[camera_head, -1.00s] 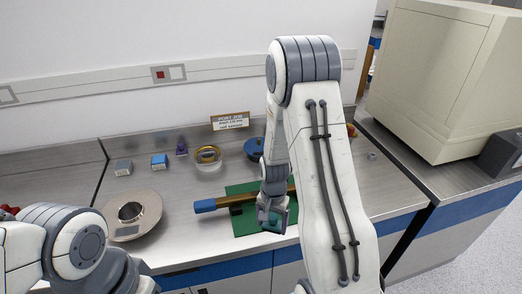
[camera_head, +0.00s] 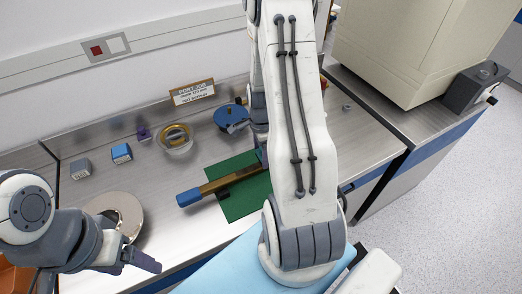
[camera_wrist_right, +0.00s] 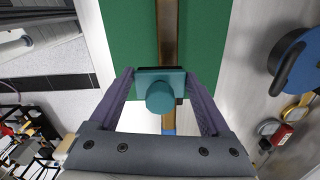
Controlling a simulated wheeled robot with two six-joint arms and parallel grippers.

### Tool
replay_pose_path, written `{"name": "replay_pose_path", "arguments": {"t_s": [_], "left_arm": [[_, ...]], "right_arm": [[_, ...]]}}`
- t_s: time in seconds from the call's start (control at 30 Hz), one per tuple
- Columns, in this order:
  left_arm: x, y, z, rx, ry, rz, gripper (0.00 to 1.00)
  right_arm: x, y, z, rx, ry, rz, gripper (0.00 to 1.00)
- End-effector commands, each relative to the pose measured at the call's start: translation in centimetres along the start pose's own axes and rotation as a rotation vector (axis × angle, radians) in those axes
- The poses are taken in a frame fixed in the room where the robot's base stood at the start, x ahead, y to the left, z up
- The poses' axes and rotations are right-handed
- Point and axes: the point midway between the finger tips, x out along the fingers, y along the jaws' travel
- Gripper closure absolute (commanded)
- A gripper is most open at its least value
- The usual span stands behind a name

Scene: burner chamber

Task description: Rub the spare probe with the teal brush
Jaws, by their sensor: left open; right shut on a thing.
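The spare probe (camera_head: 228,182), a brass-coloured rod with a blue handle (camera_head: 189,198), lies across a green mat (camera_head: 243,205). In the right wrist view the rod (camera_wrist_right: 167,35) runs up the middle of the mat (camera_wrist_right: 125,40). My right gripper (camera_wrist_right: 160,76) is shut on the teal brush (camera_wrist_right: 160,96), a block with a round knob, lined up over the rod. I cannot tell whether brush and rod touch. In the head view my right arm hides the brush and the probe's far end. My left gripper (camera_head: 146,262) is open and empty at the lower left, apart from the probe.
A round metal dish (camera_head: 118,208) sits near my left arm. Behind are a grey block (camera_head: 80,169), a blue block (camera_head: 121,153), a clear dish with a yellow ring (camera_head: 175,142), a blue round item (camera_head: 231,118) and a sign (camera_head: 192,92). A beige cabinet (camera_head: 405,45) stands right.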

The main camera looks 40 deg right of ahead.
Motion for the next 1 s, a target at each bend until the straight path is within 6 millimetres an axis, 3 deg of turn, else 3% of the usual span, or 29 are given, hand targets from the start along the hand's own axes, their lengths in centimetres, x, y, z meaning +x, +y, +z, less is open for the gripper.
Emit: {"name": "replay_pose_path", "arguments": {"t_s": [0.03,0.33,0.63,1.0], "left_arm": [[0.9,-0.1,0.1,-0.001,0.0,0.0,0.25],[3.5,-0.2,0.2,-0.006,0.0,0.0,0.25],[2.5,-0.2,0.1,-0.005,0.0,0.0,0.25],[2.5,-0.2,0.1,-0.004,0.0,0.0,0.25]], "right_arm": [[1.0,0.0,0.0,0.0,0.0,0.0,1.0],[4.0,0.0,-0.2,0.002,0.0,0.0,1.0],[3.4,-2.4,0.1,0.001,0.0,-0.001,1.0],[3.4,-3.2,0.2,0.002,0.0,0.0,1.0]]}}
